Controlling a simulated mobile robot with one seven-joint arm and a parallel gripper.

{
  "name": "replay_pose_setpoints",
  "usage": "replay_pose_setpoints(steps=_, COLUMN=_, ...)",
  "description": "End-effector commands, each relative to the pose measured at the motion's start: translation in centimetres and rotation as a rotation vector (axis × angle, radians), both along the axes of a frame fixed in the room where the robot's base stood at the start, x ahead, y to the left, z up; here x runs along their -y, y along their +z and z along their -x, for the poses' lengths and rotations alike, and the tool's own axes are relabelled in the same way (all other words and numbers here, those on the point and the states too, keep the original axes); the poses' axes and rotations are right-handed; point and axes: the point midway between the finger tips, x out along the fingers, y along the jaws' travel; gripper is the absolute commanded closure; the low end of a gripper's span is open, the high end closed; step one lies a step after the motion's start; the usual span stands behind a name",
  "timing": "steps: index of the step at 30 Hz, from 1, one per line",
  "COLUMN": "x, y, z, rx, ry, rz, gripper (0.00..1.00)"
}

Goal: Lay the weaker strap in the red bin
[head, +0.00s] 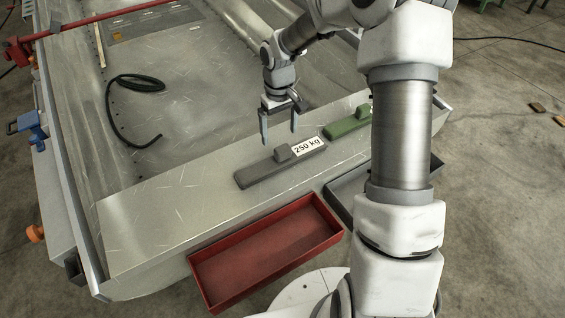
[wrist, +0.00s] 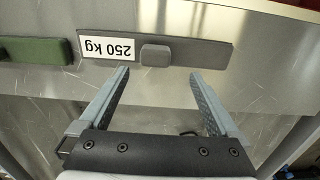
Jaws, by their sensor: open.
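A dark grey strap (head: 268,172) with a raised block and a white label reading "250 kg" lies on the metal ledge. It also shows in the wrist view (wrist: 200,51), beyond my fingertips. A green strap (head: 346,126) lies to its right, partly hidden behind my arm; any label on it is hidden. Its end shows at the left of the wrist view (wrist: 35,51). The red bin (head: 206,277) stands empty in front of the ledge. My gripper (head: 279,135) is open and empty, above and behind the grey strap, with its fingers pointing down.
A dark grey bin (head: 338,207) stands right of the red bin, partly hidden by my arm. A black hose (head: 137,84) lies curled on the hull floor. A red bar (head: 90,20) runs along the back left. A blue clamp (head: 32,127) sits on the left edge.

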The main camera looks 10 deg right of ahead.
Motion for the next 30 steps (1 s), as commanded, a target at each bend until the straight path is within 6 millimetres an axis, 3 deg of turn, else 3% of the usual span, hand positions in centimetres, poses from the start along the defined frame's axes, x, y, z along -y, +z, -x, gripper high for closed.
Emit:
replay_pose_setpoints(steps=3, x=0.0, y=-1.8, z=0.0, rx=0.000, ry=0.000, rz=0.000, gripper=0.03)
replay_pose_setpoints(steps=11, x=0.2, y=-3.2, z=0.0, rx=0.000, ry=-0.002, rz=-0.001, gripper=0.03)
replay_pose_setpoints(steps=19, x=0.8, y=-7.1, z=0.2, rx=0.000, ry=0.000, rz=-0.001, gripper=0.03)
replay_pose_setpoints(steps=27, x=0.8, y=-7.4, z=0.1, rx=0.001, ry=0.000, rz=0.000, gripper=0.03)
replay_pose_setpoints(steps=30, x=0.8, y=-7.4, z=0.1, rx=0.001, ry=0.000, rz=0.000, gripper=0.19)
